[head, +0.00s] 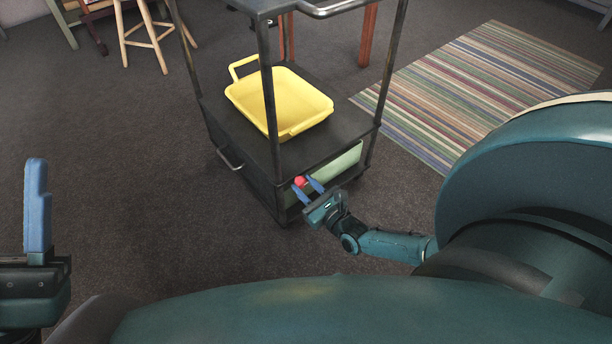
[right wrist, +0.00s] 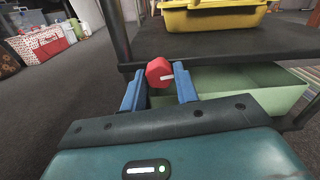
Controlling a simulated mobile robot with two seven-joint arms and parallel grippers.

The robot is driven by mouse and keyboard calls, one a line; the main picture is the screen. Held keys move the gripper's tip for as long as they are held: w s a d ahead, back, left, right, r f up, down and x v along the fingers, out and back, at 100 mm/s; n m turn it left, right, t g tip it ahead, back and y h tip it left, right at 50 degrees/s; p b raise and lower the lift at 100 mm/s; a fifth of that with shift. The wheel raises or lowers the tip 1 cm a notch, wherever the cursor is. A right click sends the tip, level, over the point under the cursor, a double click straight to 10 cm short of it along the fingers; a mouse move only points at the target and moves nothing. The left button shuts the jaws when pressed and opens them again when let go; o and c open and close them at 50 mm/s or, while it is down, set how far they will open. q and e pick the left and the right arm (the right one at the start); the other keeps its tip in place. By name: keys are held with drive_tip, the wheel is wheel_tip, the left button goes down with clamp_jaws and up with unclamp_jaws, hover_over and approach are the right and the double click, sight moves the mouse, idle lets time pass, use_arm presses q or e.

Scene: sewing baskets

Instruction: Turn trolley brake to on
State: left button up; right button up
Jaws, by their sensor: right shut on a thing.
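The dark trolley (head: 345,140) stands ahead of me. On its near lower side is a red, faceted brake knob (head: 300,181), just below the shelf edge. The knob also shows in the right wrist view (right wrist: 158,71), with a short white mark pointing roughly to the right. My right gripper (head: 307,187) is shut on the knob, one blue finger on each side of it. My left gripper (head: 37,210) is at the left edge, away from the trolley. Only one blue finger of it shows clearly, so its opening is hidden.
A yellow basket (head: 290,104) sits on the trolley's shelf. A pale green bin (right wrist: 250,88) is under that shelf, right of the knob. A striped rug (head: 480,85) lies to the right, and a wooden stool (head: 145,35) stands behind. The carpet left of the trolley is clear.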

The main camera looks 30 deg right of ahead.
drive_tip(key=shift+m, duration=0.9)
drive_tip(key=o, duration=1)
drive_tip(key=shift+s, duration=0.1)
use_arm(q)
drive_tip(key=f+n+y+p, duration=0.2)
drive_tip(key=n+y, duration=0.1)
drive_tip(key=f+n+y+p, duration=0.1)
drive_tip(key=y, duration=0.1)
drive_tip(key=shift+w+d+f+n, duration=0.15)
drive_tip(key=shift+w+f+n, duration=0.25)
use_arm(e)
drive_tip(key=s, duration=0.8)
drive_tip(key=s+d, duration=0.1)
drive_tip(key=s, duration=0.4)
